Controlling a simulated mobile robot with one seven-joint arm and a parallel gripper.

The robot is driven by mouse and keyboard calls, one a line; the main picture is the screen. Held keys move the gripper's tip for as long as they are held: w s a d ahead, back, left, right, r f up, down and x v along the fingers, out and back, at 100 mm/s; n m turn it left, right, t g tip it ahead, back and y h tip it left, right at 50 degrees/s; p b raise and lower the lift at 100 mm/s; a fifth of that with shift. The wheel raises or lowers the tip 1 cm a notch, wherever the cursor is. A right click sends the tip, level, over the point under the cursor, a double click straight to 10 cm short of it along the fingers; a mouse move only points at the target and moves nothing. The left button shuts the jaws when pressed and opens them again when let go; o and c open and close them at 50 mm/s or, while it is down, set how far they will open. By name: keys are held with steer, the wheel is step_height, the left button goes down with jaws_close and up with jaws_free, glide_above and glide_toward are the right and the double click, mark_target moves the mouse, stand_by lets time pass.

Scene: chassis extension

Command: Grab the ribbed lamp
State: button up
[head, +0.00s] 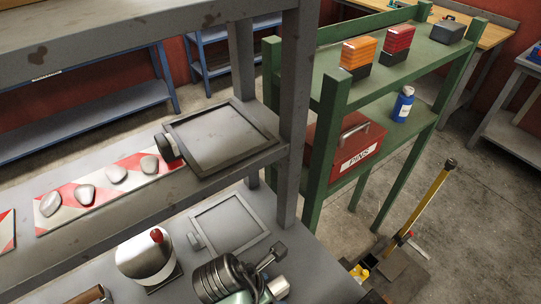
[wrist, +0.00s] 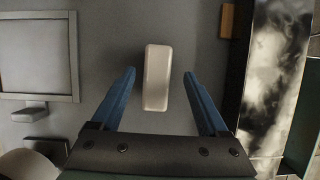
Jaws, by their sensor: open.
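In the wrist view my gripper (wrist: 160,72) is open, with one blue finger on each side of a pale, long, round-edged block (wrist: 157,77). The block lies on the grey shelf surface, apart from both fingers; no ribs show on it, so I cannot tell if it is the ribbed lamp. In the head view a dark metal ribbed body (head: 214,279) shows at the bottom on the lower grey shelf, partly cut off by the frame edge. I cannot tell if it is the lamp or part of my arm. The blue fingers do not show in the head view.
A framed grey panel (head: 230,228) lies beside the ribbed body and also shows in the wrist view (wrist: 38,52). A white canister (head: 146,257) with a red knob stands to the left. The grey shelf post (head: 294,120) and upper shelf (head: 170,190) limit the room above.

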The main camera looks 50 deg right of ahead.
steer(key=shift+w+x, duration=0.15)
steer(key=shift+x, duration=1.25)
steer(key=shift+w+x, duration=0.15)
steer(key=shift+x, duration=1.2)
steer(key=shift+a, duration=0.15)
steer(key=shift+c, duration=0.3)
jaws_close()
